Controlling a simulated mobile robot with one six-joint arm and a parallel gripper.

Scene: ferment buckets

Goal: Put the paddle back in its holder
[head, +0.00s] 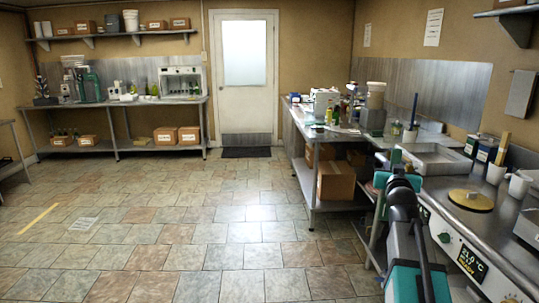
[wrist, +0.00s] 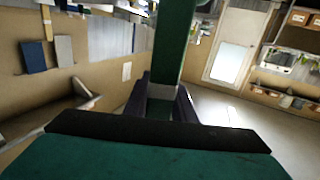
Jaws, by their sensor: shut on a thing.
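My gripper (wrist: 170,103) shows in the wrist view with its dark fingers shut on a dark green bar (wrist: 177,45), which looks like the paddle. The bar runs up out of the top of that view, so its far end is hidden. In the head view my arm reaches over the right counter, and its teal end hides most of what is held. A white cup (head: 410,137) stands on the counter with a dark blue stick upright at it. I cannot tell which, if either, is the paddle's holder.
A metal sink basin (head: 436,158) lies beyond my arm. A cardboard box (head: 336,181) sits on the shelf below the far counter. The tiled floor at left is clear.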

